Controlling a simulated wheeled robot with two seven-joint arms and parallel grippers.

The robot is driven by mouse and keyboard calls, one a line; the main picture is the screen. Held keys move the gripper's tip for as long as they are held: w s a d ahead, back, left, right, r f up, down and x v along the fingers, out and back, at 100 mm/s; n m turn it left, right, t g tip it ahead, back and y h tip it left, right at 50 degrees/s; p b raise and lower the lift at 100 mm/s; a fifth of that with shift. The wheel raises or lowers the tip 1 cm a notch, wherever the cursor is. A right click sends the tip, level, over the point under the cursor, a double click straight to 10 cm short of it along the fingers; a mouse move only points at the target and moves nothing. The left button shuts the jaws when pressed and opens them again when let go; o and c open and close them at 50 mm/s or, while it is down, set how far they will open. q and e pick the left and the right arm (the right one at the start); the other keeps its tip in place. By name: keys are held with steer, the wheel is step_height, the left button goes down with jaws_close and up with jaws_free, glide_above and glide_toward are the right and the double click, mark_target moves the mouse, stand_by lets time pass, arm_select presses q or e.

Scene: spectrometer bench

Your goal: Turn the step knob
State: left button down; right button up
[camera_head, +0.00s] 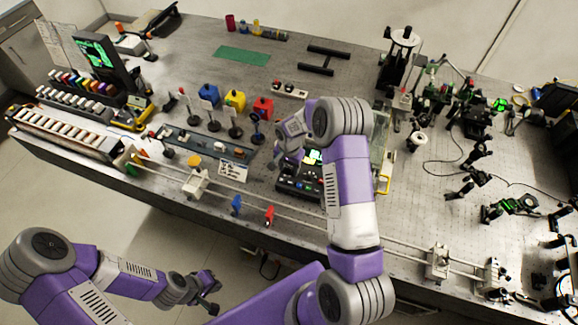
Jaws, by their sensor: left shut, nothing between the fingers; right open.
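A dark control box (291,188) with a small lit green screen (314,157) and several buttons sits near the front middle of the bench. I cannot make out which part of it is the step knob; my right arm covers its right side. My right gripper (284,161) is open and points down at the upper left of the box. I cannot tell whether it touches anything. My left gripper (211,293) is shut and empty, low in front of the bench and away from the box.
A long rail (330,225) with small mounts runs along the front edge. Colored blocks (235,99) and round optics on stands are left of the box. A monitor (98,58) stands at the far left. Optical mounts (470,115) crowd the right. A green mat (242,56) lies at the back.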

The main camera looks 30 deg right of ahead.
steer(key=shift+w+f, duration=0.1)
steer(key=shift+w, duration=0.05)
steer(key=shift+c, duration=1.4)
jaws_close()
steer(key=n+b, duration=0.3)
steer(key=n, duration=0.1)
steer(key=n+b, duration=0.2)
steer(key=n, duration=0.2)
steer(key=shift+n, duration=0.3)
steer(key=shift+o, duration=1.4)
jaws_free()
